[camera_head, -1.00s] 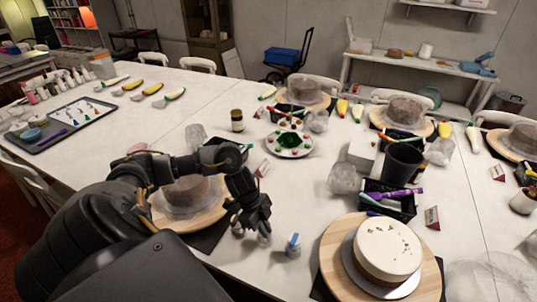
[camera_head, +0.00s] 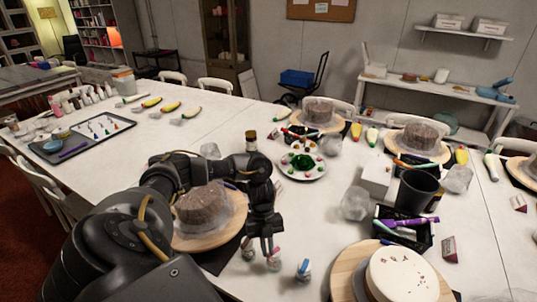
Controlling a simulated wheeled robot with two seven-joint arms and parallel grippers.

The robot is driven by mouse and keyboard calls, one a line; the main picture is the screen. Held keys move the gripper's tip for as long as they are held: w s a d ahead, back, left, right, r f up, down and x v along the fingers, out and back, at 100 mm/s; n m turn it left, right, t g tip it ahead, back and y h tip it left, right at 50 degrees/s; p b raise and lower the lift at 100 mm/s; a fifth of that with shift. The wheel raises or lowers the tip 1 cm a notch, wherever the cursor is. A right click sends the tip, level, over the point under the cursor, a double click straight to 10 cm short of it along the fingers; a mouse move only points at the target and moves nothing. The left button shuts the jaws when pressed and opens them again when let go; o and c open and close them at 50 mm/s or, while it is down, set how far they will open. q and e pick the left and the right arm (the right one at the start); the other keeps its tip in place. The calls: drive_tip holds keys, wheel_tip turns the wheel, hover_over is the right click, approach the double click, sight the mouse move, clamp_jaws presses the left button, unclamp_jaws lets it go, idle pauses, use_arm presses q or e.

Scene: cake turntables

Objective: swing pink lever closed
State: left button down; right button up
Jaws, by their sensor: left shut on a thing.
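My left gripper (camera_head: 262,250) reaches down from its dark arm at the centre of the head view, low over the white table. It is shut on the pink lever (camera_head: 276,253), a small pink piece on top of a small pale fitting; the fingers hide part of it, and its exact angle cannot be told. Another with a blue lever (camera_head: 303,268) stands to the right, apart from the gripper. My right gripper is not in view.
A white cake on a round wooden board (camera_head: 347,272) stands at the right front. A brown cake (camera_head: 205,207) sits behind my left arm. A black bin (camera_head: 432,236) with coloured pens and a dark cup (camera_head: 416,190) stand to the right. Bare table (camera_head: 320,225) lies beyond the fittings.

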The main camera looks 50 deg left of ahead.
use_arm(q)
drive_tip(key=shift+a+m, duration=0.15)
drive_tip(key=shift+m, duration=0.15)
idle(0.4)
drive_tip(key=c, duration=1.5)
unclamp_jaws()
drive_tip(key=p+v, duration=0.1)
drive_tip(key=v, duration=0.9)
drive_tip(key=shift+w+r, duration=0.2)
drive_tip(key=shift+r, duration=0.15)
